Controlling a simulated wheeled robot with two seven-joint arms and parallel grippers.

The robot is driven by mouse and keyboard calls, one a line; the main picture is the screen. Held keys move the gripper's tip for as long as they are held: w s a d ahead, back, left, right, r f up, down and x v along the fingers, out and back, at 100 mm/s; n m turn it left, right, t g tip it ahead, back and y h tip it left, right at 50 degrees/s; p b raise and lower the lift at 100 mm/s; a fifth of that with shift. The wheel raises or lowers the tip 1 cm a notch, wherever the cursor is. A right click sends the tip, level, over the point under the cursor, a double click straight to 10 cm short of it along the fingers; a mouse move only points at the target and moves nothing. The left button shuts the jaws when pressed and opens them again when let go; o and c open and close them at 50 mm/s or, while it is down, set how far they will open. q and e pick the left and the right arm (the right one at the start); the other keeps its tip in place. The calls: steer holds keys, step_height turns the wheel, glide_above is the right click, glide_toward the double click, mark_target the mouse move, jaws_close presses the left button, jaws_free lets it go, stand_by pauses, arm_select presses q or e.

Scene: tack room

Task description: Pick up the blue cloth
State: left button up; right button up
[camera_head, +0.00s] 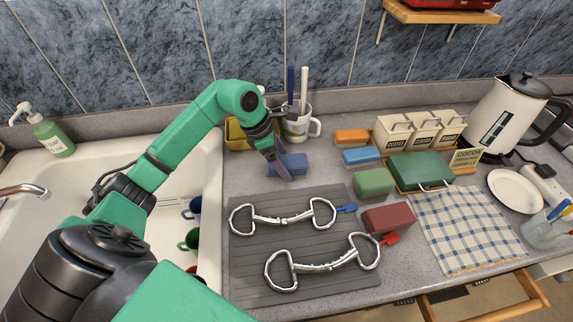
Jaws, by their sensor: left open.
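The blue cloth (296,162) is a small folded block lying on the counter behind the grey ribbed mat. My left gripper (278,160) reaches down over its left part, jaws open, and its dark fingers hide some of the cloth. I cannot tell whether a finger touches it. My right gripper is not in view.
Two metal bits (284,218) lie on the mat (245,255). A mug (297,130) with tools stands behind the cloth, beside a yellow container (236,137). Green (374,182) and red (388,217) blocks and a checked cloth (465,228) lie to the right. The sink (213,215) is left.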

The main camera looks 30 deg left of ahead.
arm_select(q)
steer(key=shift+f, duration=0.2)
stand_by(0.4)
steer(key=c, duration=1.4)
steer(key=shift+o, duration=0.2)
steer(key=shift+r, duration=0.1)
